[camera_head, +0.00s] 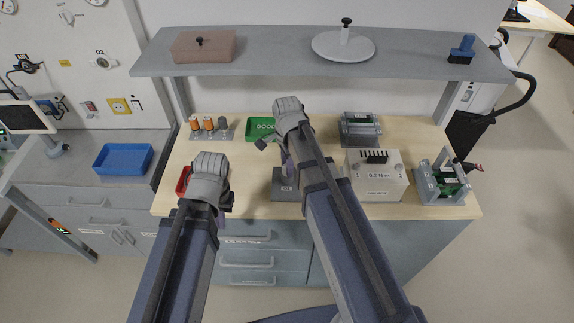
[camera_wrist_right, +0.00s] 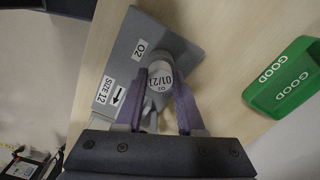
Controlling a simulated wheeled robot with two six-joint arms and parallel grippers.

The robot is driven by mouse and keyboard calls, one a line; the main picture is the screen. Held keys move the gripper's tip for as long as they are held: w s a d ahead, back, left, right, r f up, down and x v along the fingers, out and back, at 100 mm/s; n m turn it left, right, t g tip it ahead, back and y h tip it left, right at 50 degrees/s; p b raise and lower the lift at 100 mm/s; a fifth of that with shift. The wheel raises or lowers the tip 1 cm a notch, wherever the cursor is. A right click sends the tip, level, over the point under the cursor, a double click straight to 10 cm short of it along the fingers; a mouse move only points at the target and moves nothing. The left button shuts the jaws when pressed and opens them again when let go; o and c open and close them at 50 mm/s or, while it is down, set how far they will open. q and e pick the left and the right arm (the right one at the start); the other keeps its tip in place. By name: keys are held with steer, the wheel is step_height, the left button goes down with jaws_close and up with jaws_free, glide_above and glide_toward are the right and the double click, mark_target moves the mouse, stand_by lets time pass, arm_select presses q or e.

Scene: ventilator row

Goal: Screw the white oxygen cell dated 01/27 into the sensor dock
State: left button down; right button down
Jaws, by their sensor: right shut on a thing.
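The white oxygen cell (camera_wrist_right: 160,78) is between the purple fingers of my right gripper (camera_wrist_right: 161,88) in the right wrist view. Its round top label reads O2 and 01/2 with a last digit that looks like 7. The gripper is shut on it. The cell is over the grey sensor dock (camera_wrist_right: 187,52), whose labels read O2 and SIZE 12 with an arrow. How far the cell is seated is hidden. In the head view the dock (camera_head: 285,196) is below my right gripper (camera_head: 286,168). My left gripper (camera_head: 223,220) hangs near the front left table edge; its fingers are mostly hidden.
A green GOOD tray (camera_head: 260,129) is behind the dock. A red tray (camera_head: 183,180) is partly behind my left gripper. A rack with orange-topped and grey cells (camera_head: 209,128) is at back left. A 0.2 N·m box (camera_head: 377,183) and a grey-green fixture (camera_head: 441,183) stand right.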

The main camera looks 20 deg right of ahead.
steer(key=shift+m, duration=0.9)
steer(key=c, duration=0.6)
jaws_free()
steer(key=shift+c, duration=0.2)
steer(key=n, duration=0.4)
steer(key=shift+n, duration=0.3)
steer(key=n, duration=0.4)
steer(key=shift+n, duration=0.3)
